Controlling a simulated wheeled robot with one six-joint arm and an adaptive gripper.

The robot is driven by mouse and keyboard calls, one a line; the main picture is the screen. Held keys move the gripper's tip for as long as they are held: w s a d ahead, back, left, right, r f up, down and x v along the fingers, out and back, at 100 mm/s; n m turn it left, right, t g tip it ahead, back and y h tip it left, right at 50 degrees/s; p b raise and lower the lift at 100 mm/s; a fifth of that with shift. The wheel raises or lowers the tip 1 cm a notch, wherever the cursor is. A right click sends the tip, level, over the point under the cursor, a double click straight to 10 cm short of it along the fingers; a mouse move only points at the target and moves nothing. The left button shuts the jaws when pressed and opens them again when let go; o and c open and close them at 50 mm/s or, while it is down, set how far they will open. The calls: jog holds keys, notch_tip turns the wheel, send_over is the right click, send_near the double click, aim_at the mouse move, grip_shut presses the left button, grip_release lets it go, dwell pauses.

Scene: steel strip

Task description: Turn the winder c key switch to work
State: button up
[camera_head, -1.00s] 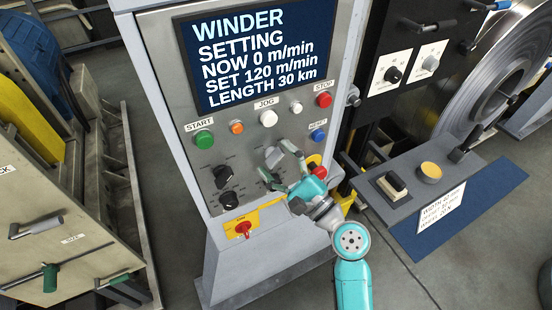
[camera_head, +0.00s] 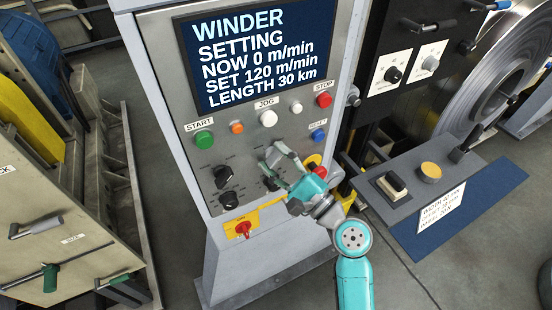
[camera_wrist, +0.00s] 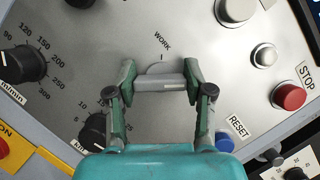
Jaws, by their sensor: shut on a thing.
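The winder C key switch (camera_wrist: 160,84) is a grey bar-shaped handle on the steel panel, lying crosswise in the wrist view. The WORK label (camera_wrist: 162,43) is printed above it there, with a short tick mark between them. My gripper (camera_wrist: 161,80) is shut on the handle, one fingertip at each end. In the head view my gripper (camera_head: 279,159) is at the panel of the winder console (camera_head: 180,110), below the JOG button, and mostly covers the switch. Any other position label of the switch cannot be seen.
Around the switch are a black knob (camera_wrist: 95,131), a blue RESET button (camera_wrist: 225,141) and a red STOP button (camera_wrist: 289,96). A red emergency button (camera_head: 314,166) is close beside my gripper. A green START button (camera_head: 204,139) is further left.

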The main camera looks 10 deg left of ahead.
jog(key=n, duration=0.2)
jog(key=n+g, duration=0.1)
jog(key=n, duration=0.1)
jog(key=shift+n+g+h, duration=0.3)
jog(key=shift+n, duration=0.1)
jog(key=n, duration=0.2)
jog(key=n+g, duration=0.1)
jog(key=n, duration=0.1)
jog(key=shift+g+h, duration=0.3)
jog(key=shift+h, duration=0.1)
jog(key=n+h, duration=0.1)
jog(key=n, duration=0.2)
jog(key=shift+f+h, duration=0.1)
jog(key=shift+h, duration=0.2)
jog(key=shift+f+n+h, duration=0.1)
jog(key=shift+n+h, duration=0.8)
jog(key=shift+n, duration=1.1)
jog(key=o, duration=1.2)
jog(key=shift+c, duration=0.2)
